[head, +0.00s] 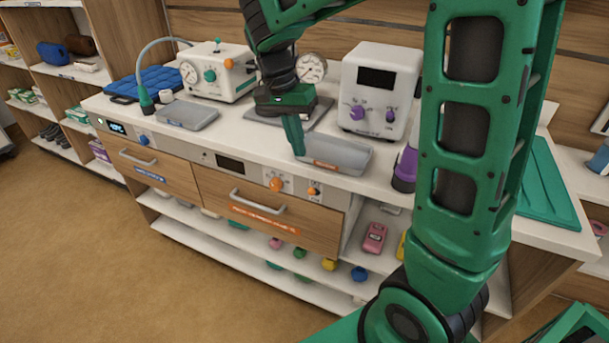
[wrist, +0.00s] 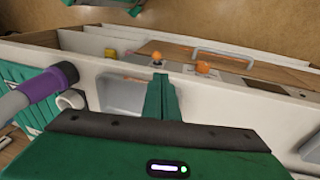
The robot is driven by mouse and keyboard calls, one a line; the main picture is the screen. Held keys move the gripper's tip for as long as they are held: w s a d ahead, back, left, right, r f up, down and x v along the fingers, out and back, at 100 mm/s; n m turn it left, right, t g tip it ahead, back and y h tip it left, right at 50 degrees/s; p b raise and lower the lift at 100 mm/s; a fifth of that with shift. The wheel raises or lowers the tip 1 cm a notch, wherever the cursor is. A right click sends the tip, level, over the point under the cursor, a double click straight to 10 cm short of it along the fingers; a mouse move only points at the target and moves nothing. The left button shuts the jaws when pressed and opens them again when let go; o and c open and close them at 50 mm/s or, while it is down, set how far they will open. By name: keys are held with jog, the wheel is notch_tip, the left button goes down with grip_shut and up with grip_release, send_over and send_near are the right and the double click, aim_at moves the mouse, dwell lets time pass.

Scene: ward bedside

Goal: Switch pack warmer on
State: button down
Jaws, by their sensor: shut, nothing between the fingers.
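An orange-labelled drawer (head: 270,212) under the counter has a control strip above it with a dark display (head: 230,163), a larger orange knob (head: 276,184) and a smaller orange switch (head: 313,191). I take this unit to be the pack warmer, but its lettering is too small to read. The larger knob (wrist: 203,67) and the smaller switch (wrist: 157,56) also show in the wrist view. My gripper (head: 296,148) is shut and empty, pointing down above the counter, behind and above the strip. Its fingers (wrist: 162,95) reach toward the counter's front edge without visibly touching either control.
A grey tray (head: 335,157) lies close beside my fingers. A white box with purple knobs (head: 380,90) and a white gauge unit (head: 217,72) stand behind. A blue-labelled drawer (head: 150,165) is at left. A purple-collared object (head: 405,168) stands at right.

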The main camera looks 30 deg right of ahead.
aim_at(307, 175)
jog(key=x, duration=1)
jog(key=shift+a, duration=0.2)
dwell(0.3)
